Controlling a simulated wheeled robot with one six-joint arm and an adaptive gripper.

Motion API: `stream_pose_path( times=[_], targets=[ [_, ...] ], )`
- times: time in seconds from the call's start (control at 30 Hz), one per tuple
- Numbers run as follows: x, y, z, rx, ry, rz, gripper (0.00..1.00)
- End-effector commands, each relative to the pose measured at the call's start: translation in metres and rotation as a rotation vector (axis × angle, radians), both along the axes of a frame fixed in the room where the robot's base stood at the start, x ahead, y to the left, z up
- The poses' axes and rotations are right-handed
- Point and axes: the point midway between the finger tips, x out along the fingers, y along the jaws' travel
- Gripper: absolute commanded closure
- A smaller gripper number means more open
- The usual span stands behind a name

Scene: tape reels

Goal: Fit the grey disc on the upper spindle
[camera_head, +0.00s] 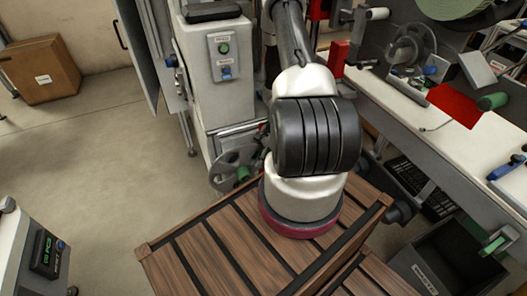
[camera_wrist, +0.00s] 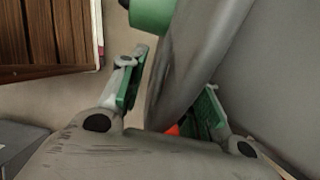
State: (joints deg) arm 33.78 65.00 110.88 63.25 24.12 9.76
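In the wrist view, my gripper (camera_wrist: 174,92) has its two green-padded fingers apart, with a large grey disc (camera_wrist: 188,62) between them, seen nearly edge-on. A gap shows between the left pad and the disc. The right pad is close to the disc; I cannot tell whether it touches. A green cylinder (camera_wrist: 151,14) sticks out beside the disc at the top. In the head view, a grey spoked disc (camera_head: 226,172) with a green piece (camera_head: 243,174) stands low by the white machine, partly behind my arm. My gripper is hidden there. I cannot identify the upper spindle.
A slatted wooden crate (camera_head: 215,262) stands in front. A white bench (camera_head: 400,112) with green-handled parts runs along the right, with a dark grey bin (camera_head: 450,262) below. The white machine (camera_head: 212,88) stands behind. The floor at left is clear around a cardboard box (camera_head: 40,72).

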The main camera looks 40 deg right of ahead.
Motion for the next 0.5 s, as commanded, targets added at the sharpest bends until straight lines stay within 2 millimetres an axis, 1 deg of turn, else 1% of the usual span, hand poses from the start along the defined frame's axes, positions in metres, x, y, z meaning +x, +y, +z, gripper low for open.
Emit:
stream_pose_path(
  times=[0.1,0.33,0.47,0.5],
  targets=[
    [0.0011,0.0017,-0.0046,-0.001,0.000,-0.001,0.67],
    [0.0011,0.0017,-0.0050,-0.001,-0.001,0.000,0.67],
    [0.0010,0.0016,-0.0050,-0.001,-0.001,0.000,0.91],
    [0.0010,0.0016,-0.0050,-0.001,-0.001,0.000,0.98]
  ],
)
